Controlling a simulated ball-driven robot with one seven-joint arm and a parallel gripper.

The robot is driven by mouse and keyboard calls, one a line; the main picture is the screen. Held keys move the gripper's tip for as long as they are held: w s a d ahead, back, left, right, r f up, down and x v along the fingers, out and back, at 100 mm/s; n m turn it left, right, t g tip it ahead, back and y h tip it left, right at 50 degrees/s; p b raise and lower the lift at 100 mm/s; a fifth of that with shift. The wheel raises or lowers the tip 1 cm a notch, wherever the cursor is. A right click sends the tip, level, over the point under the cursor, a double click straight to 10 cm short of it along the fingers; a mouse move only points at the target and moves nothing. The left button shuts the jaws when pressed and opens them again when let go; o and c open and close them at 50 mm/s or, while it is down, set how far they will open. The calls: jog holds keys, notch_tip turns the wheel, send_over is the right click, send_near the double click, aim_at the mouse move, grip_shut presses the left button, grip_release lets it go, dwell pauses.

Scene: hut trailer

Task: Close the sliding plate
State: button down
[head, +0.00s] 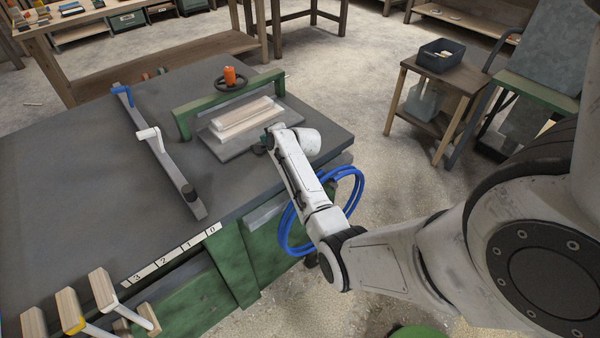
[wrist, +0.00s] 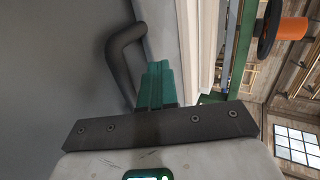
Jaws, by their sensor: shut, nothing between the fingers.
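The sliding plate (head: 230,148) is a flat grey plate on the dark machine table, in front of a green bridge-like frame (head: 225,98). Pale strips (head: 245,118) lie on it. In the wrist view a grey flat surface (wrist: 60,70) fills the left, with a dark bent handle (wrist: 120,55) on it. My gripper (wrist: 157,70) has teal fingers pressed together, empty, just right of the handle; I cannot tell if they touch it. In the head view my gripper (head: 266,141) is at the plate's right edge, partly hidden by my wrist.
The table (head: 80,160) carries a rail (head: 160,155) with blue and white levers, left of the plate. An orange knob (head: 230,75) on a black wheel stands behind the frame. Blue hose loops (head: 290,235) hang at the table's front right. A small wooden stand (head: 440,70) is farther right.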

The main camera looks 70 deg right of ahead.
aim_at(252, 129)
jog(key=w+d+b, duration=0.2)
jog(key=w, duration=0.1)
jog(key=w+d+b, duration=0.1)
jog(key=w, duration=0.1)
jog(key=shift+d, duration=0.1)
dwell(0.4)
